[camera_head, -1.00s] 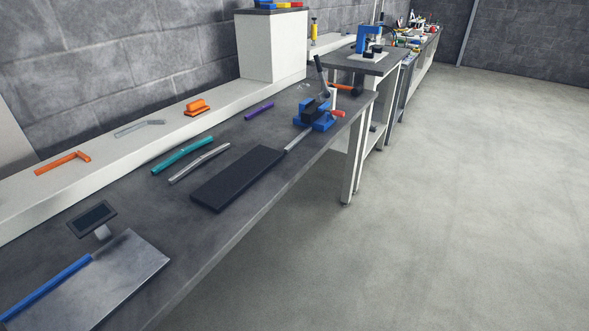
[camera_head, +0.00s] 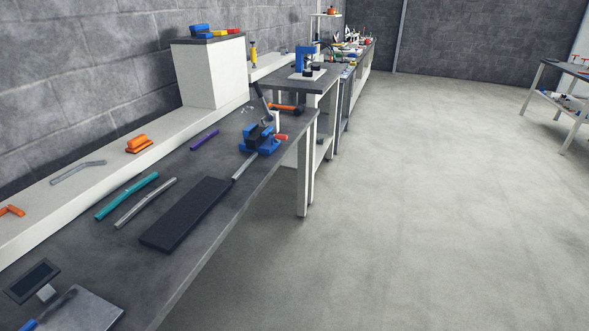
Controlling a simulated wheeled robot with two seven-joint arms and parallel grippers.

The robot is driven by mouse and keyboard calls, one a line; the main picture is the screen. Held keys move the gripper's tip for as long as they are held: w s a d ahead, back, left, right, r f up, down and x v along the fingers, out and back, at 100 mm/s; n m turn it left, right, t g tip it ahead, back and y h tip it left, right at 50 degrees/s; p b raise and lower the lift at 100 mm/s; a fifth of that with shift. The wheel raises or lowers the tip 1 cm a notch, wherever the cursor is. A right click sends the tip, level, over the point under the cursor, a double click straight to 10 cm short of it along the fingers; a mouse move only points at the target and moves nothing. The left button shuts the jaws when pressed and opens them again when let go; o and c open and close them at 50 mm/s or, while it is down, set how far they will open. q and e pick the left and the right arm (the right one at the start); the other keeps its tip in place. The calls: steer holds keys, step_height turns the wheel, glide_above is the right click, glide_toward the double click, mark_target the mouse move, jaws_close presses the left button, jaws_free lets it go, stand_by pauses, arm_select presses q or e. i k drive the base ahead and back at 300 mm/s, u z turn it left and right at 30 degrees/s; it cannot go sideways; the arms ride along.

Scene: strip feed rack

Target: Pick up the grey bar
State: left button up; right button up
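A slim grey bar (camera_head: 146,203) with a slight bend lies on the dark bench top (camera_head: 120,262), left of the middle. A teal bar (camera_head: 127,196) lies beside it on the left, roughly parallel and apart from it. A long black block (camera_head: 187,213) lies on its right. Neither of my grippers is in view.
A pale ledge (camera_head: 65,205) along the wall holds a bent grey piece (camera_head: 78,172) and orange tools (camera_head: 138,144). A purple bar (camera_head: 205,140) lies further back. A small screen (camera_head: 32,281) and metal plate (camera_head: 85,312) are near. Open floor (camera_head: 400,220) lies right.

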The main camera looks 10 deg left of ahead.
mark_target(244, 167)
steer(key=z, duration=0.25)
steer(key=i, duration=4.55)
steer(key=u, duration=4.05)
steer(key=i, duration=0.45)
steer(key=z, duration=0.1)
